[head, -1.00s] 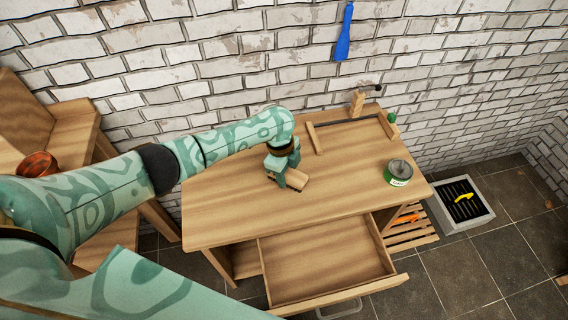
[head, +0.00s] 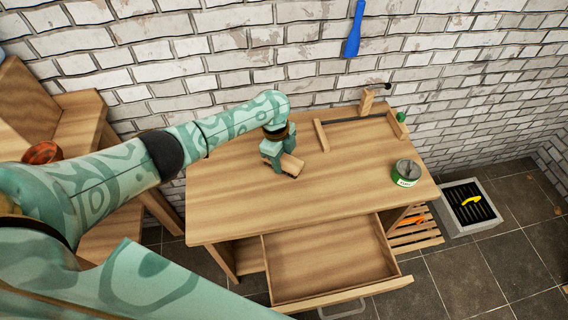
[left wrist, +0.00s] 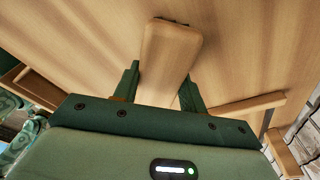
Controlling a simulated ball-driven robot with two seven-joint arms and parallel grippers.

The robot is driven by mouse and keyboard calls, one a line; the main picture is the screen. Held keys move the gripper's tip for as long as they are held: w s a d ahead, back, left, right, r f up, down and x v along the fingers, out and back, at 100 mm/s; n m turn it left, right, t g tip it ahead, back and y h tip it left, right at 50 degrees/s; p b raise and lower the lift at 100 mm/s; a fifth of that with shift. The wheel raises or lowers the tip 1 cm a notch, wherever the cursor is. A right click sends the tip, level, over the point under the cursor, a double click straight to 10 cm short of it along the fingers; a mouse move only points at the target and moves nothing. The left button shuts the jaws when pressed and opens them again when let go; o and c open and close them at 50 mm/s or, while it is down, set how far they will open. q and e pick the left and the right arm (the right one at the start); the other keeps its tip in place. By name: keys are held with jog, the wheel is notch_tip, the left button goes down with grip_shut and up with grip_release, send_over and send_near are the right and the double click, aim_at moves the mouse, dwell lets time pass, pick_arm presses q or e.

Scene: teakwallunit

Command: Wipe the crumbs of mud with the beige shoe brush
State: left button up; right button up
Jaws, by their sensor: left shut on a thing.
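My left gripper (head: 279,160) is shut on the beige shoe brush (head: 291,165), low over the wooden workbench top (head: 235,205). In the left wrist view the brush's wooden back (left wrist: 172,50) sits between the two green fingers of the gripper (left wrist: 160,85). The brush's underside is hidden, so I cannot tell whether it touches the top. A few tiny dark specks (left wrist: 172,20) show at the brush's far end; I cannot tell whether they are mud crumbs or bristles. I make out no crumbs in the head view. My right gripper is not in view.
A green-labelled tin (head: 406,173) stands at the bench's right side. A wooden vise-like fitting (head: 368,101) and rails sit at the back. An open, empty-looking drawer (head: 330,265) juts out in front. A grated tray (head: 470,207) is on the floor at right.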

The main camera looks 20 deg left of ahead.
pick_arm(q)
jog(key=shift+w+a+b, duration=0.6)
jog(key=shift+w+a, duration=0.05)
jog(key=shift+w, duration=0.35)
jog(key=shift+w+a+f+b, duration=0.25)
jog(key=shift+w+a+b, duration=0.3)
jog(key=shift+w+b, duration=0.35)
jog(key=shift+w+a, duration=0.15)
jog(key=shift+w, duration=0.05)
jog(key=shift+r, duration=0.1)
jog(key=shift+r, duration=0.15)
notch_tip(320, 180, up, 6)
jog(key=p, duration=0.4)
